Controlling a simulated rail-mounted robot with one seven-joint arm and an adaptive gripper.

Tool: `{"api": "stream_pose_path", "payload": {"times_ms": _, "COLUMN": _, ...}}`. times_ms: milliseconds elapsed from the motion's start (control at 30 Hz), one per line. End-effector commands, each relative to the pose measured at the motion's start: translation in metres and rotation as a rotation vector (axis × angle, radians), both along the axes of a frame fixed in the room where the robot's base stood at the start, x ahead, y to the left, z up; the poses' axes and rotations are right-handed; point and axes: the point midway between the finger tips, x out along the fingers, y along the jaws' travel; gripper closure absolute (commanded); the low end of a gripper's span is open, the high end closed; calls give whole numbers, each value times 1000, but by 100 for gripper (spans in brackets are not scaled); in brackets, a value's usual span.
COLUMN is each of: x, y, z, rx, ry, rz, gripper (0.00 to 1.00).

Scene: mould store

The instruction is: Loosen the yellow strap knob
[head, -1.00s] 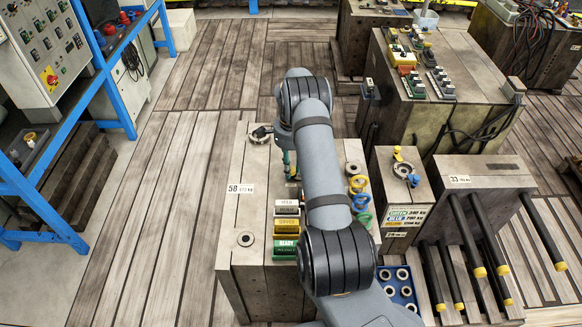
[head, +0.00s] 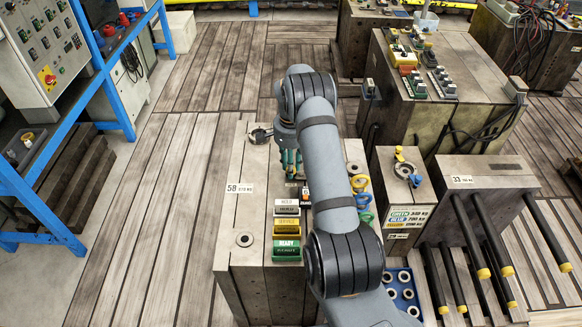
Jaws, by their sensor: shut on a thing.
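My gripper (head: 290,172) points down over the top of the mould block marked 58 (head: 232,215), with its teal fingers close together. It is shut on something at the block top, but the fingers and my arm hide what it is. I cannot clearly make out a yellow strap knob there. A small black, white and orange piece (head: 305,194) shows just right of and below the fingertips. A yellow-topped fitting (head: 398,153) stands on the smaller block (head: 385,172) to the right, apart from my gripper.
White, black, yellow and green label blocks (head: 286,227) stand at the block's front. Yellow, green and blue rings (head: 361,201) lie right of my arm. A round metal fitting (head: 260,135) sits at the back left. Black bars with yellow ends (head: 483,270) lean at the right.

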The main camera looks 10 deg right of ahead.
Motion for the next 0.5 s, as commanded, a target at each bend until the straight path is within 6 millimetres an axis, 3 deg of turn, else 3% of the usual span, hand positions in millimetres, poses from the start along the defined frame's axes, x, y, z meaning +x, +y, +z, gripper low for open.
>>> {"api": "stream_pose_path", "payload": {"times_ms": 33, "x": 1, "y": 0, "z": 1, "rx": -1, "ry": -4, "rz": 0, "gripper": 100}}
{"api": "stream_pose_path", "payload": {"times_ms": 67, "x": 1, "y": 0, "z": 1, "rx": -1, "ry": -4, "rz": 0, "gripper": 75}}
{"api": "stream_pose_path", "payload": {"times_ms": 100, "x": 1, "y": 0, "z": 1, "rx": 0, "ry": -3, "rz": -1, "gripper": 73}}
{"api": "stream_pose_path", "payload": {"times_ms": 200, "x": 1, "y": 0, "z": 1, "rx": -1, "ry": -2, "rz": -1, "gripper": 68}}
{"api": "stream_pose_path", "payload": {"times_ms": 500, "x": 1, "y": 0, "z": 2, "rx": 0, "ry": -1, "rz": -2, "gripper": 68}}
